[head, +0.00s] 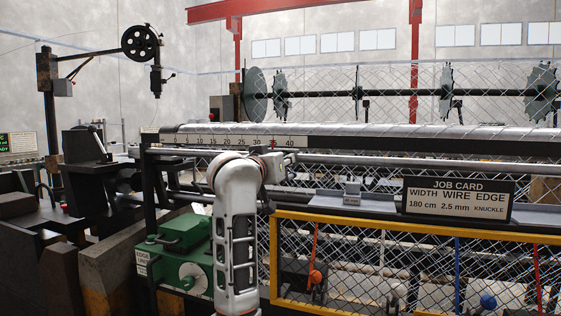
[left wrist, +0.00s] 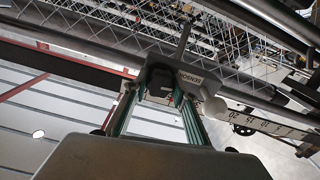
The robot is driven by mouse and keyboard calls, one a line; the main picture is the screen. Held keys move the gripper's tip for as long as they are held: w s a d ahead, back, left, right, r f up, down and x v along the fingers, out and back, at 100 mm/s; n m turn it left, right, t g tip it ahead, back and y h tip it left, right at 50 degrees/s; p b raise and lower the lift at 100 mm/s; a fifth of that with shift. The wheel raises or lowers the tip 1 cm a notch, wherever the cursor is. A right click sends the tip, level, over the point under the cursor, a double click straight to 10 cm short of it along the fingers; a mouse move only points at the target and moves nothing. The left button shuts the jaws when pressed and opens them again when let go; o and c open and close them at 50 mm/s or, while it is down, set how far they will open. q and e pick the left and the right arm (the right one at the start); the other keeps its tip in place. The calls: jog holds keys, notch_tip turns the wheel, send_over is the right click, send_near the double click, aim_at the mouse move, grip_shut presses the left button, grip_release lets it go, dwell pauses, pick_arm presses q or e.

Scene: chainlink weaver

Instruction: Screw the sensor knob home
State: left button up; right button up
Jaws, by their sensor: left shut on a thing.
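In the left wrist view the fingers of my left gripper (left wrist: 162,97) close on a dark knob-like part (left wrist: 160,80) at the underside of a grey housing (left wrist: 190,78) labelled as the sensor. The fingertips hide most of that part, so its thread and any gap to the housing cannot be seen. A pale round ball (left wrist: 213,107) shows beside the housing. In the head view my left arm reaches up in the middle to the rail below the number scale; its fingers are not clear there. My right gripper is in neither view.
A job card (head: 458,199) stands to the right above a yellow-framed mesh guard (head: 420,229). A green machine housing (head: 185,243) is left of my arm.

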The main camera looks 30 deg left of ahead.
pick_arm(q)
jog(key=m, duration=0.9)
jog(key=shift+m, duration=1.8)
jog(key=shift+d, duration=0.1)
jog(key=o, duration=1.1)
